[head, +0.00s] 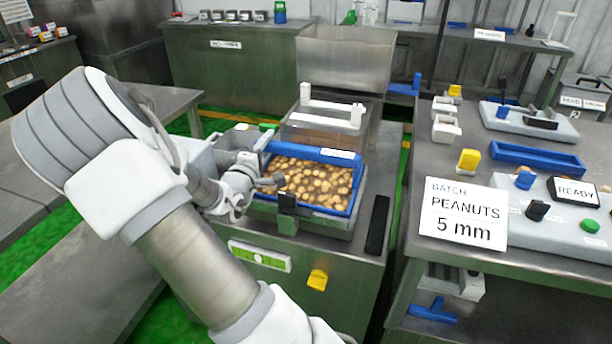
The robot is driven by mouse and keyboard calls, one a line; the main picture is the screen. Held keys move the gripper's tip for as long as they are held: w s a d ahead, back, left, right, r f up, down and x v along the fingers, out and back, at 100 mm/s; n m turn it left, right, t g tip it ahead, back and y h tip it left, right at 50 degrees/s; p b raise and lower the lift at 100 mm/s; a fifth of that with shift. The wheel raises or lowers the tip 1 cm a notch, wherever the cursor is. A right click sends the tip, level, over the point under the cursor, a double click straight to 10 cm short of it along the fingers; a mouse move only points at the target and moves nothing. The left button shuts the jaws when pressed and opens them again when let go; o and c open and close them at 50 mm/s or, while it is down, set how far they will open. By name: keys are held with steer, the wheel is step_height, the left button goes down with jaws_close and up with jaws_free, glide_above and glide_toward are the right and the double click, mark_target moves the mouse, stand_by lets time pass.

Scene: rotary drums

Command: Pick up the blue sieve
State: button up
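A blue-rimmed sieve (340,157) sits in the top of a metal machine and is full of brown nuts. A pale label is on its far rim, and a dark block stands at its front edge. My gripper (277,181) is over the sieve's left side. The gripper is small and seen side-on, so I cannot tell whether its fingers are open or shut, or whether they touch the rim. My wrist hides part of the sieve's left edge.
A white-handled clear lid or box (330,115) stands behind the sieve. The right table (420,190) holds a blue tray (537,158), yellow and white blocks, a "PEANUTS 5 mm" sign (463,213) and a control panel (560,235). A yellow knob (317,280) sticks out from the machine's front.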

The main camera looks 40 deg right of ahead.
jaws_close()
stand_by(0.9)
steer(key=shift+r, duration=0.1)
